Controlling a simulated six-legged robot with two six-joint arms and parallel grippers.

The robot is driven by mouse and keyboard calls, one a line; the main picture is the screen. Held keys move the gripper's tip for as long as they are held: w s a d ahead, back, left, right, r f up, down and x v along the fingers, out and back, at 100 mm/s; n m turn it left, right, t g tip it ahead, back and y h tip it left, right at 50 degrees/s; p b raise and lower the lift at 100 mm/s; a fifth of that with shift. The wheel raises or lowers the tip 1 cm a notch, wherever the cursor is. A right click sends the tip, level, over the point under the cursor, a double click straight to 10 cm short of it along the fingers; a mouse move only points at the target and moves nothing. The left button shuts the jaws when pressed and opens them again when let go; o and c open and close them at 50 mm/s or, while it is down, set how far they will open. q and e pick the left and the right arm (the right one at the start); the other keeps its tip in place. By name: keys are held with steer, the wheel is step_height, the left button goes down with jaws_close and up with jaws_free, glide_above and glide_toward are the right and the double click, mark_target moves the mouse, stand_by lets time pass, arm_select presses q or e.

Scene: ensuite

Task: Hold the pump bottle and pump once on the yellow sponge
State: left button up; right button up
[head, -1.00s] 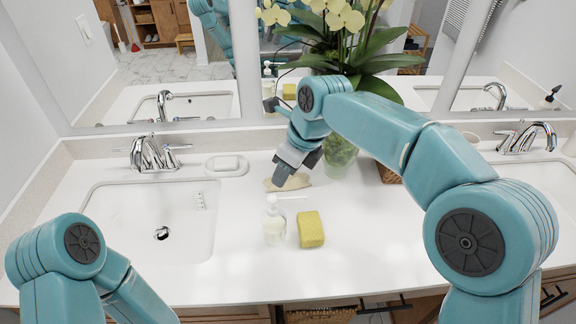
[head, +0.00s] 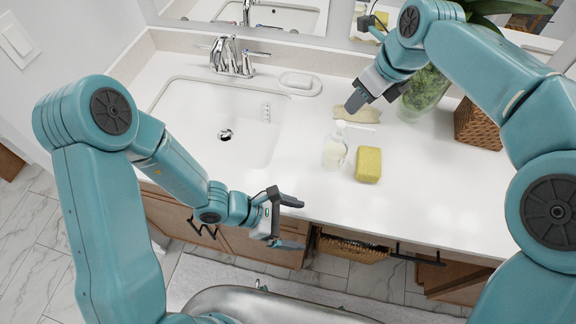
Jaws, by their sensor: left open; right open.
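The clear pump bottle (head: 335,152) stands upright on the white counter, with a pale pump top. The yellow sponge (head: 368,165) lies flat on the counter just to its right, a small gap apart. My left gripper (head: 296,222) is open and empty, in front of the counter's front edge, nearer to me than the bottle. My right gripper (head: 365,101) is open, behind the bottle and sponge, beside a beige cloth-like item (head: 357,115). Its fingers are partly hidden by the viewing angle, and I cannot tell whether they touch that item.
A sink (head: 215,125) with a chrome faucet (head: 232,57) lies to the left. A soap dish (head: 299,84) sits behind. A glass vase (head: 425,92) and a wicker basket (head: 478,126) stand at the right. The counter right of the sponge is clear.

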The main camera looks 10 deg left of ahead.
mark_target(325, 157)
arm_select(q)
steer(key=w+r+n+t, duration=0.1)
steer(key=w, duration=0.1)
steer(key=w+r+n+t, duration=0.1)
steer(key=w+t, duration=0.1)
steer(key=w+a+r+n+t, duration=0.1)
steer(key=w+r+n, duration=0.1)
steer(key=w+a+r+n+t+y, duration=0.1)
steer(key=w+a+r+n+t, duration=0.15)
steer(key=w+t, duration=0.2)
steer(key=shift+n+g, duration=0.35)
steer(key=shift+g, duration=0.2)
steer(key=x, duration=1.5)
steer(key=shift+w+a+f, duration=0.1)
steer(key=shift+w+f, duration=0.45)
steer(key=shift+w, duration=0.15)
arm_select(e)
steer(key=shift+s+d+r, duration=0.1)
steer(key=shift+s+r, duration=0.05)
steer(key=shift+s, duration=0.05)
arm_select(q)
steer(key=shift+s+d, duration=0.15)
steer(key=shift+d, duration=0.05)
arm_select(e)
steer(key=shift+s, duration=0.1)
arm_select(q)
steer(key=c, duration=1.1)
steer(key=shift+c, duration=1.2)
